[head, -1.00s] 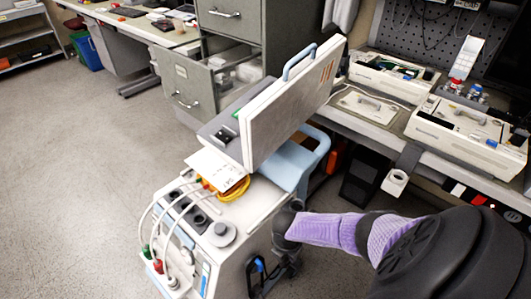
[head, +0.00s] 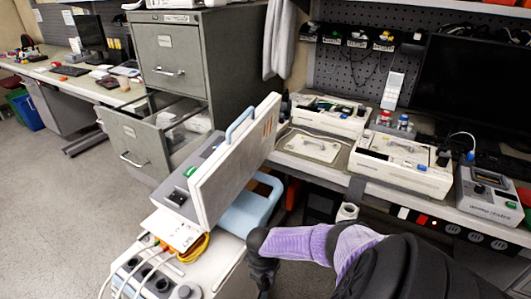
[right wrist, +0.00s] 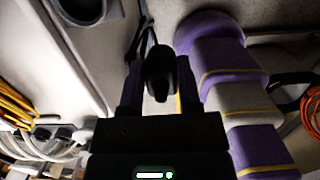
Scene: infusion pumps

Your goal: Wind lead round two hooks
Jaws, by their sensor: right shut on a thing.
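My right gripper (head: 262,268) is beside the right side of a pale equipment cart (head: 215,272), its dark fingers pointing down. In the right wrist view my right gripper (right wrist: 158,88) is shut on a dark, plug-like end of a black lead (right wrist: 159,72). A thin dark strand shows above it. A grey, round, cup-like part (right wrist: 86,8) shows at the upper left there; I cannot tell whether it is a hook. I make out no hooks clearly in the head view. The rest of the lead is mostly hidden. My left gripper is out of view.
The cart carries a tilted white panel (head: 235,160), a light-blue handle (head: 250,208), a yellow cable coil (head: 194,248) and white leads. A bench with pale devices (head: 405,165) stands behind right. An open drawer (head: 180,125) juts out behind. Floor at left is clear.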

